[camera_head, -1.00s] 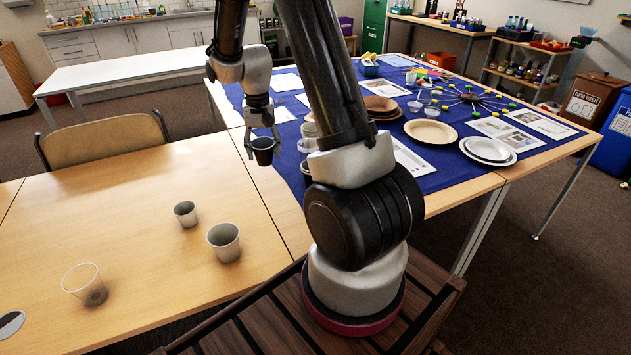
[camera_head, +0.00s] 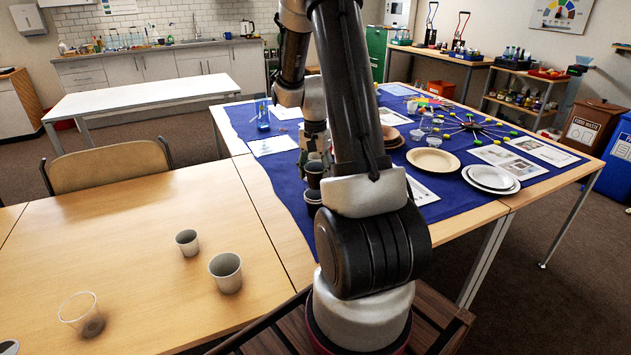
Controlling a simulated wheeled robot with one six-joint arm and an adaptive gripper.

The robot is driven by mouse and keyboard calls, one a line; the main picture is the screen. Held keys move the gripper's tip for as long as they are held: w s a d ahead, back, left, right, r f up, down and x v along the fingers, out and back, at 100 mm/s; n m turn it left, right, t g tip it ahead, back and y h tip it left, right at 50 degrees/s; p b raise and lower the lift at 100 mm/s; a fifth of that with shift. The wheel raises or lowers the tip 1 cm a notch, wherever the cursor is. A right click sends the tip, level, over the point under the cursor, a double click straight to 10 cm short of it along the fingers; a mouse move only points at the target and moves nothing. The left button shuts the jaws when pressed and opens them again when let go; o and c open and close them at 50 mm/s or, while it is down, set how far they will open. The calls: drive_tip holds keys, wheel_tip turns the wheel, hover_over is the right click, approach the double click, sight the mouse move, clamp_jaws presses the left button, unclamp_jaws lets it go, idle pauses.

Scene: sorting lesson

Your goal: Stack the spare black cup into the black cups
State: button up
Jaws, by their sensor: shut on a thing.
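My gripper (camera_head: 315,158) is shut on the spare black cup (camera_head: 314,174) at the left part of the blue cloth. The held cup looks upright. The black cups (camera_head: 313,198) stand on the cloth just below it in the picture, close in line with it. I cannot tell whether the held cup touches them or is still apart. My arm hides the area to the right of the cups and part of the gripper.
On the bare wooden table (camera_head: 130,250) stand a small grey cup (camera_head: 187,243), a larger grey cup (camera_head: 226,273) and a clear cup (camera_head: 80,312).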

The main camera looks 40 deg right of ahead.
sight(315, 182)
drive_tip(key=shift+f, duration=1.3)
drive_tip(key=shift+f, duration=0.15)
drive_tip(key=shift+f, duration=0.45)
drive_tip(key=o, duration=0.6)
wheel_tip(315, 182, up, 13)
drive_tip(key=s+a+r+n+t, duration=0.2)
drive_tip(key=s+a+r+n, duration=0.45)
drive_tip(key=a+r, duration=0.4)
drive_tip(key=s+a+r+n, duration=0.1)
drive_tip(key=s+a+n, duration=0.1)
drive_tip(key=s, duration=0.2)
drive_tip(key=s+a+r+n+t, duration=0.1)
drive_tip(key=s+a+n, duration=0.1)
drive_tip(key=s, duration=0.2)
drive_tip(key=s+a+r+n+t, duration=0.1)
drive_tip(key=s+a+n, duration=0.1)
drive_tip(key=s, duration=0.3)
drive_tip(key=shift+s+a+n, duration=0.1)
drive_tip(key=shift+a+n, duration=0.15)
